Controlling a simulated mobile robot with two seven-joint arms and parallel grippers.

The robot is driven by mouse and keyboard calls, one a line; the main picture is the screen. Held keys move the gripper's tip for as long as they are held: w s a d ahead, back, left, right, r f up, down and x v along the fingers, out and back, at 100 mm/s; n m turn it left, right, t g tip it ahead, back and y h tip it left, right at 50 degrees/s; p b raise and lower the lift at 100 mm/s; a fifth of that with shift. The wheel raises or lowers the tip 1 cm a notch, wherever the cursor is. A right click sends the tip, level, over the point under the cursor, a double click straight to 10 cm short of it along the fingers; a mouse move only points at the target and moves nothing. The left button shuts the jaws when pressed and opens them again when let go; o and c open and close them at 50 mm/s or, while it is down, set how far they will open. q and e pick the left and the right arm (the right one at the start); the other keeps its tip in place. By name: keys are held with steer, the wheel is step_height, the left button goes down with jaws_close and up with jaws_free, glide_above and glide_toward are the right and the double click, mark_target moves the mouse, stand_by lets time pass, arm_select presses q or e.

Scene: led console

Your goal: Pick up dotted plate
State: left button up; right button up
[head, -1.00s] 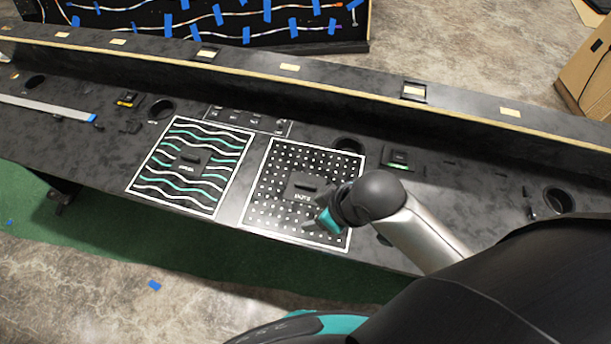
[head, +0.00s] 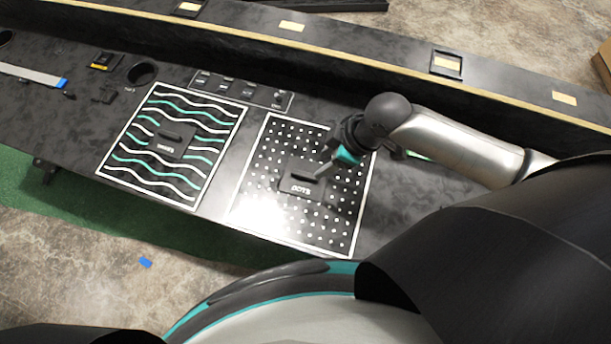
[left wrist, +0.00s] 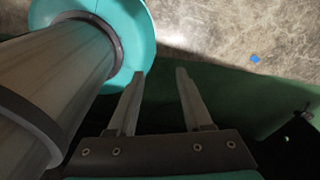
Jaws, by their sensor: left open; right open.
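The dotted plate (head: 265,215) lies flat on the black console, a dark square with white dots and a white border. A raised block with a bar handle (head: 304,176) and the word DOTS sits at its middle. My right gripper (head: 326,170) is over the plate, its fingers at the right end of the handle; from this angle I cannot tell whether they touch it. It is open. My left gripper (left wrist: 158,75) is open and empty in the left wrist view, over floor and green mat, away from the plate. It does not show in the head view.
A wavy-lined plate (head: 205,180) with its own handle lies left of the dotted plate. A small labelled panel (head: 240,91) is behind them. A raised ledge (head: 350,65) runs along the console's back. A round hole (head: 142,73) and a grey-blue strip (head: 30,75) are further left.

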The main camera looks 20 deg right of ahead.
steer(key=b, duration=0.1)
glide_toward(305, 174)
steer(key=shift+x, duration=1.2)
steer(key=shift+a+f, duration=0.3)
steer(key=shift+f, duration=0.35)
steer(key=shift+b+x, duration=0.8)
steer(key=shift+x, duration=1.6)
arm_select(q)
steer(key=f, duration=0.1)
steer(key=w+f, duration=0.1)
steer(key=shift+d+f, duration=0.15)
steer(key=shift+f, duration=0.25)
arm_select(e)
steer(key=shift+w+d, duration=0.1)
jaws_close()
steer(key=shift+w+r, duration=0.1)
